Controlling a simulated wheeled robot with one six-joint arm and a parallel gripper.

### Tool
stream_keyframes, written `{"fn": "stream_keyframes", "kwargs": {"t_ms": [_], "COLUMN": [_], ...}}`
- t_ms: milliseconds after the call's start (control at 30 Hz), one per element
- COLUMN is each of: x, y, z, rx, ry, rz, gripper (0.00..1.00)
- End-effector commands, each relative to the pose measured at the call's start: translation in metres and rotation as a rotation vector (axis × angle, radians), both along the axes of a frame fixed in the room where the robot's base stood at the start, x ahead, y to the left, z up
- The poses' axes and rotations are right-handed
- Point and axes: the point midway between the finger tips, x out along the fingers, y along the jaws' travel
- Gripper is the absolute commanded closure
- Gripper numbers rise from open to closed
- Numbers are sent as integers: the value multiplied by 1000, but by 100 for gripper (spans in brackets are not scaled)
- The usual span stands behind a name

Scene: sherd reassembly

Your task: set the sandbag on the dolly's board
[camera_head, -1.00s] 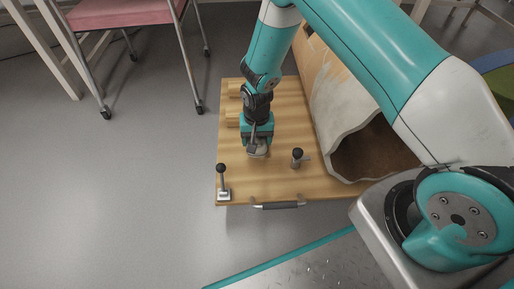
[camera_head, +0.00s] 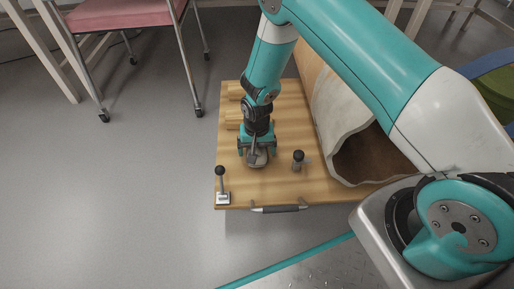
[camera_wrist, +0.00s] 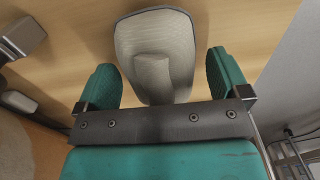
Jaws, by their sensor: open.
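The sandbag (camera_wrist: 154,50), a small pale grey bag with a dark edge, lies on the wooden board (camera_head: 285,180) of the dolly. In the head view the sandbag (camera_head: 257,159) shows just below my gripper (camera_head: 257,152), between two dark knobbed levers. My gripper (camera_wrist: 163,85) is open in the wrist view, with one teal finger on each side of the bag's narrow end. Gaps show between both fingers and the bag. The underside of the bag is hidden.
A large curved sherd (camera_head: 345,110) stands on the board's right side. Knobbed clamps (camera_head: 298,160) and (camera_head: 221,186) stand near the front edge, which has a handle (camera_head: 279,208). A pink chair (camera_head: 115,14) stands at upper left. Floor at left is clear.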

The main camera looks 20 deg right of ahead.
Motion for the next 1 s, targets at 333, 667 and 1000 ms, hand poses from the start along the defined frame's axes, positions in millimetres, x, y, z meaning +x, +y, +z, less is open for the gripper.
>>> {"fn": "stream_keyframes", "kwargs": {"t_ms": [333,667,1000], "x": [1,0,-12], "y": [0,0,19], "z": [56,115,206], "rx": [0,0,80], "ry": [-2,0,-23], "rz": [0,0,120], "gripper": [6,6,6]}}
